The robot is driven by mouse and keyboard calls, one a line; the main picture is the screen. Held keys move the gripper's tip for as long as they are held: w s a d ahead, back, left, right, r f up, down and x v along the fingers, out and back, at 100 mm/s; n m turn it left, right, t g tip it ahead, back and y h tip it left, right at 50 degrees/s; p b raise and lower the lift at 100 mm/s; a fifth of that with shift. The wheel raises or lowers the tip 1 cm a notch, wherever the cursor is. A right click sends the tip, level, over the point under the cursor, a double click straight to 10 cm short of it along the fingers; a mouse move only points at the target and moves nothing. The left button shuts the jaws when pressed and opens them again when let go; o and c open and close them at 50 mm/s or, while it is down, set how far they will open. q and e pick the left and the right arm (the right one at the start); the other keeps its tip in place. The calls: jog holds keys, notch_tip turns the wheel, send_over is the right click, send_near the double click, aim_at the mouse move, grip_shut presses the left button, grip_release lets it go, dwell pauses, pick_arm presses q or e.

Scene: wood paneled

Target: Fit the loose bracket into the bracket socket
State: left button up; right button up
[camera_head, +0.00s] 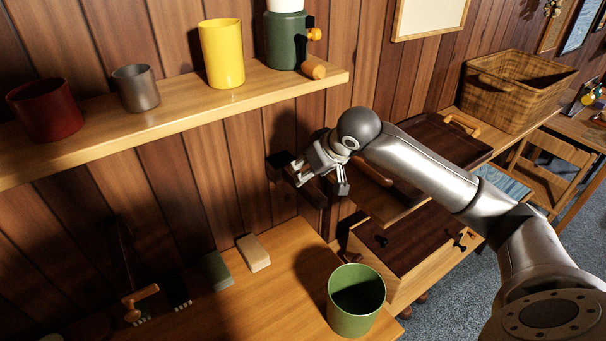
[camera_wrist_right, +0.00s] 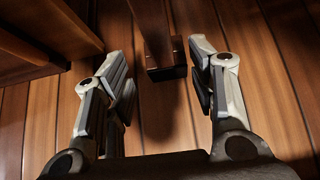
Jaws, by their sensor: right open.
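A brown bar (camera_wrist_right: 149,25), seemingly the loose bracket, reaches in from the top of the right wrist view. Its near end meets a dark block (camera_wrist_right: 166,72), seemingly the bracket socket, against the wood wall. I cannot tell whether the bar is seated in the block or only in front of it. My right gripper (camera_wrist_right: 162,92) is open, with one finger either side of the block and a gap at each side. In the head view my right gripper (camera_head: 320,181) is close to the wall below the shelf, partly hiding the dark parts there. My left gripper is not in view.
Above is a wooden shelf (camera_head: 170,115) with a red cup (camera_head: 44,110), grey cup (camera_head: 136,88), yellow cup (camera_head: 222,53) and green bottle (camera_head: 286,40). A green cup (camera_head: 356,300) stands on the lower surface. A tray (camera_head: 440,140) and wicker basket (camera_head: 515,92) are right.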

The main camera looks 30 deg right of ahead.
jog(key=v, duration=0.5)
jog(key=shift+f, duration=0.1)
dwell(0.4)
